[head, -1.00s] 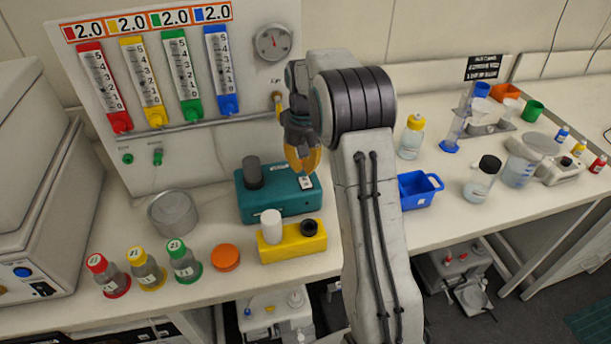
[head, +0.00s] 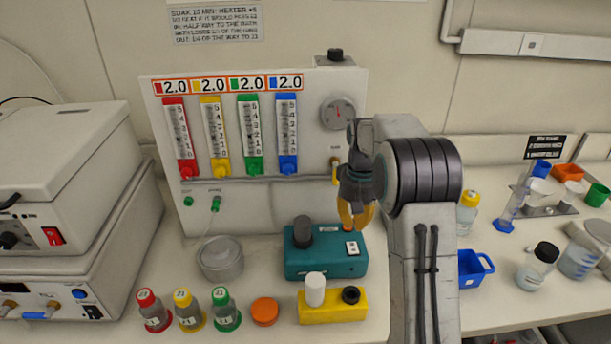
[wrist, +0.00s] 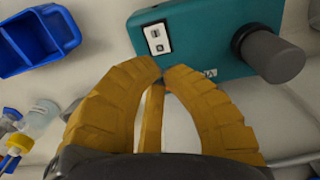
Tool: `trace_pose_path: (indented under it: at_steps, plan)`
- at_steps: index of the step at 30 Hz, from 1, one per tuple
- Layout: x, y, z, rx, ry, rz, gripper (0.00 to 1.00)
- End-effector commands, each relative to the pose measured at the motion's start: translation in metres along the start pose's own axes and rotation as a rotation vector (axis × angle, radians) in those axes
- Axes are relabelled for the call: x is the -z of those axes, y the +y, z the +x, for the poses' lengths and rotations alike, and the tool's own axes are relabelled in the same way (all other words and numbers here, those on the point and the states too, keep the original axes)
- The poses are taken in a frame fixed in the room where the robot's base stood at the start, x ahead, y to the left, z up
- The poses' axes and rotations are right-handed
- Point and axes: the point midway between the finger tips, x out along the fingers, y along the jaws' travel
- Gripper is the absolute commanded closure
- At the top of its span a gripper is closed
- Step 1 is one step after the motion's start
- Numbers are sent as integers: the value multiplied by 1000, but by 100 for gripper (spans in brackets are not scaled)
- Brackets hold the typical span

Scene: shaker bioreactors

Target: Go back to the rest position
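My gripper (head: 357,222) hangs from the raised arm, fingers pointing down, in front of the gas panel and above the right end of the teal box. In the wrist view its yellow fingers (wrist: 162,72) curve in until the tips nearly meet. The teal box (head: 325,266) has a dark grey knob and a white switch plate. It also shows beyond the fingertips in the wrist view (wrist: 205,45), apart from them as far as I can tell.
A yellow block (head: 333,309) stands in front of the teal box. Several capped bottles, an orange lid (head: 265,311) and a metal pot (head: 221,260) stand to the left. A blue tray (head: 473,270) and other bottles lie right of my arm. The gas panel (head: 300,205) stands behind.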

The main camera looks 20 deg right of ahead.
Motion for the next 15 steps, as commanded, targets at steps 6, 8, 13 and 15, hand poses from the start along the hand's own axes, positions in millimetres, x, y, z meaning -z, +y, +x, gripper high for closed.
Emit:
trace_pose_path:
  at_steps: [6,8,13,15]
  plan:
    - [5,0,7,-1,31,9,100]
    - [-5,0,18,0,5,11,100]
    - [-54,-1,50,2,-100,17,100]
    - [-78,-2,49,2,-121,18,100]
